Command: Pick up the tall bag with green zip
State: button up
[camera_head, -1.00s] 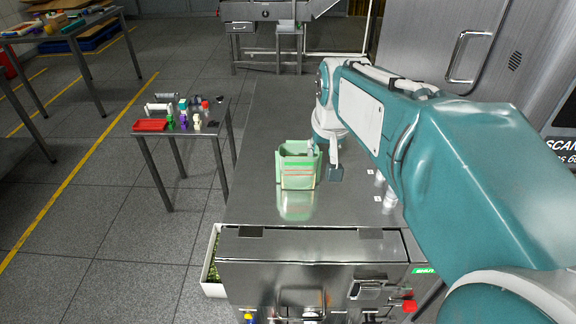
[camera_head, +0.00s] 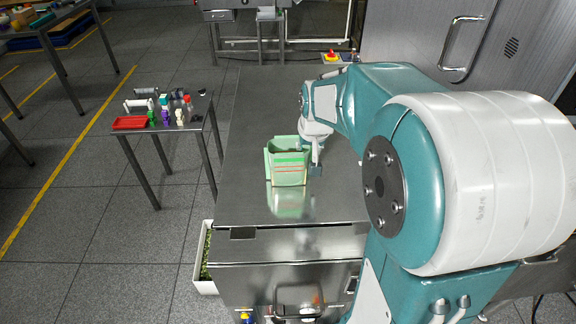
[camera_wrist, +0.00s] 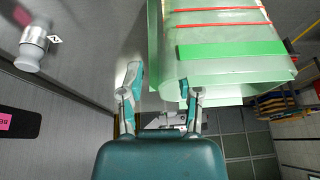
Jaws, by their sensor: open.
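The tall bag, pale green and translucent with thin red lines and a green strip, stands upright on the steel table (camera_head: 245,120) in the head view (camera_head: 289,166). In the wrist view the bag (camera_wrist: 222,30) fills the upper middle and right. My gripper (camera_head: 312,164) is at the bag's right side in the head view. In the wrist view my gripper (camera_wrist: 162,88) is open. Its left finger is clear of the bag and its right finger overlaps the bag's lower edge. I cannot tell whether either finger touches it. My arm covers the table's right part.
A side table left holds a red tray (camera_head: 130,122) and several small items. A metal cylindrical fitting (camera_wrist: 33,46) shows at the left of the wrist view. A red and yellow button (camera_head: 332,56) sits behind the table. The tabletop left of the bag is clear.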

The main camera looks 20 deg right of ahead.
jog(key=shift+w+f, duration=0.15)
jog(key=shift+f, duration=0.2)
grip_shut()
jog(key=shift+r, duration=0.2)
